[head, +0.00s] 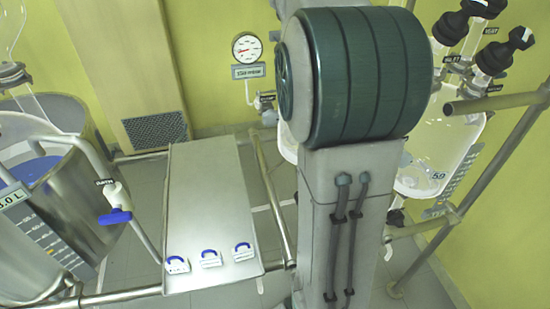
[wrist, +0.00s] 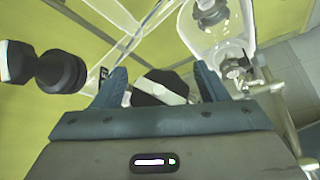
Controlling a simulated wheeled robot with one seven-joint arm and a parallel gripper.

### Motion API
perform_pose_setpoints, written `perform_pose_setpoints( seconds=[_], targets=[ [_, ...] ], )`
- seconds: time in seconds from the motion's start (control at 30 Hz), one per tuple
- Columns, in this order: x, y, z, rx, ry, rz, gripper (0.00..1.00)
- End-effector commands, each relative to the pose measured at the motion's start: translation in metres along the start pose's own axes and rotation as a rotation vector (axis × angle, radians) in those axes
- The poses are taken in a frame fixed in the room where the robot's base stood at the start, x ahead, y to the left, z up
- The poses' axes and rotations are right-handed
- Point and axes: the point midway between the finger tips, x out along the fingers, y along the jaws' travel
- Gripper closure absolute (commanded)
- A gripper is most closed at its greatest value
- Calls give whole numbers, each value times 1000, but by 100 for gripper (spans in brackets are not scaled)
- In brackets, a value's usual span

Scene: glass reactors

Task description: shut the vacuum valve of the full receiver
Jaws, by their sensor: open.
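In the wrist view my gripper (wrist: 160,84) is open. A black knob with a white band (wrist: 163,86) shows between its two fingers, its lower part hidden by the gripper body; I cannot tell whether the fingers touch it. A second black valve knob (wrist: 62,71) is left of the fingers. In the head view a glass receiver (head: 438,140) hangs at the right, with black-knobbed valves (head: 497,57) and (head: 450,28) above it on glass necks. Another glass vessel is mostly hidden behind my arm. The valve labels and the liquid levels are hard to read. My gripper is hidden in the head view.
Metal rails (head: 495,102) run close around the receiver. A steel table (head: 205,195) with several blue-and-white padlock-like items (head: 210,259) stands at the middle. A pressure gauge (head: 246,47) is on the wall. A bath vessel with a blue-handled tap (head: 115,216) is at left.

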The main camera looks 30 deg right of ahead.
Motion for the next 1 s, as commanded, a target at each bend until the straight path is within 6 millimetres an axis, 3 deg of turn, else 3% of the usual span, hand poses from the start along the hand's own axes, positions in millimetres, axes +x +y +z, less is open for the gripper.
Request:
perform_pose_setpoints(
  seconds=[1.0],
  targets=[
    [-3, 10, -2, -382, -1, 680, 33]
  ],
)
